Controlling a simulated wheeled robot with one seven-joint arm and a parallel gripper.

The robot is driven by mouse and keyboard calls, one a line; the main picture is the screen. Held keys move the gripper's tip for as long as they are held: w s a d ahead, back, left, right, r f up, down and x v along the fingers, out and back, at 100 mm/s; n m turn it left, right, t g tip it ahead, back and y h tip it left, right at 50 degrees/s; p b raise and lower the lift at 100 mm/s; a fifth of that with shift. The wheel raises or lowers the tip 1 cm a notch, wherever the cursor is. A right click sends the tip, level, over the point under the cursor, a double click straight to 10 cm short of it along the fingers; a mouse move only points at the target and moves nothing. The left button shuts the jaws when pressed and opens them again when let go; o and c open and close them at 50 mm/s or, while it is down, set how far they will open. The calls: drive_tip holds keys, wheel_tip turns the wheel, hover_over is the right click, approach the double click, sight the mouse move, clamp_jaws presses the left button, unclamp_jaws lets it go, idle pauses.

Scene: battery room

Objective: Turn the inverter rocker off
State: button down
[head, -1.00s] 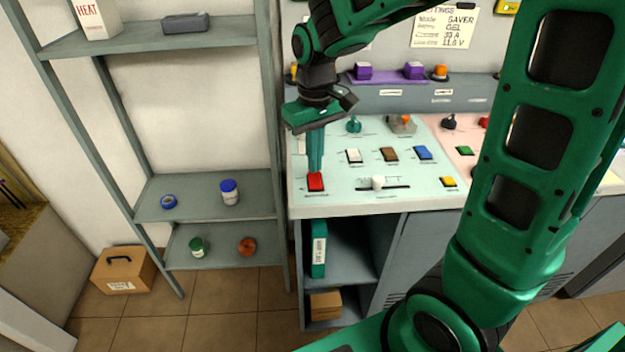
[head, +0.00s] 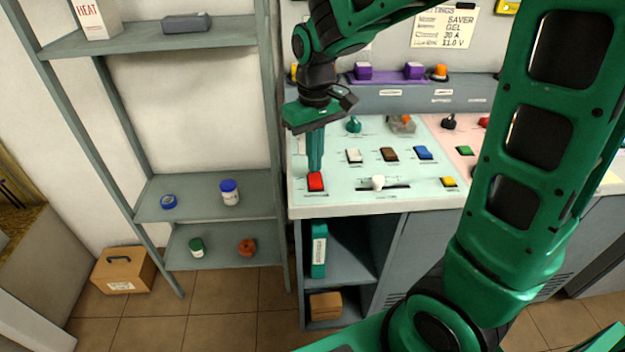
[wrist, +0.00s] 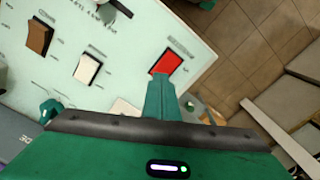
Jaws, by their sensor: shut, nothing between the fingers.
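Several rockers are set in the pale green panel (head: 335,199). The red rocker (head: 316,182) sits near its front left corner; it also shows in the wrist view (wrist: 168,62). White (head: 354,156), brown (head: 389,154) and blue (head: 423,153) rockers form a row behind it. The labels are too small to read, so I cannot tell which is the inverter rocker. My gripper (head: 315,170) points down with its fingers shut and empty. In the wrist view the fingertips (wrist: 161,75) are at the red rocker's edge; I cannot tell whether they touch it.
A teal knob (head: 354,124) stands behind. A grey shelf rack (head: 190,206) stands left of the console. Floor is clear in front of the rack.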

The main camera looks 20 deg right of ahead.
drive_tip(key=shift+f, duration=0.7)
idle(0.5)
wheel_tip(320, 180, up, 7)
idle(1.0)
idle(0.3)
drive_tip(key=s+d+f+m, duration=0.2)
drive_tip(key=s+d+m, duration=0.2)
drive_tip(key=s+d, duration=0.4)
drive_tip(key=s+d+f+m, duration=0.2)
drive_tip(key=s+d+m, duration=0.2)
drive_tip(key=s+d, duration=0.5)
drive_tip(key=s, duration=0.6)
drive_tip(key=shift+s+m, duration=0.2)
drive_tip(key=shift+m, duration=0.2)
